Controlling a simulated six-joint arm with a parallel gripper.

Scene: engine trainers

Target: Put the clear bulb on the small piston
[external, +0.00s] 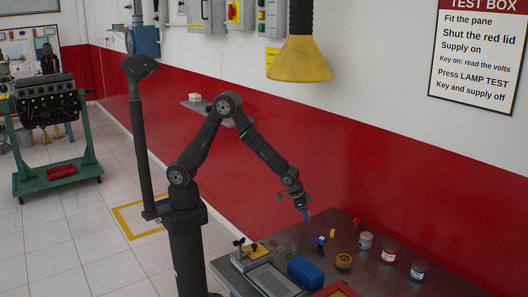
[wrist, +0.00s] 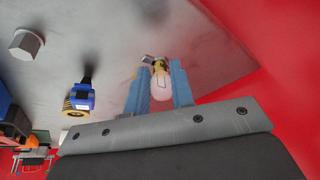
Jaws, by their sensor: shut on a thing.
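My gripper (wrist: 161,84) is shut on the clear bulb (wrist: 162,88), whose glass shows between the two blue fingers in the wrist view. Its brass-coloured end points away from the camera. In the external view my gripper (external: 307,214) is above the left back part of the table, and the bulb is too small to make out. A grey cylinder (external: 366,240), which may be the small piston, stands on the table to the right of my gripper. I cannot tell whether the grey faceted piece (wrist: 25,44) in the wrist view is the same thing.
A blue and yellow part (wrist: 80,98) lies near my gripper. Two labelled cans (external: 389,254) (external: 418,271), a brown round part (external: 344,261) and a blue box (external: 305,272) stand on the table (external: 460,290). The red wall runs along its back.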

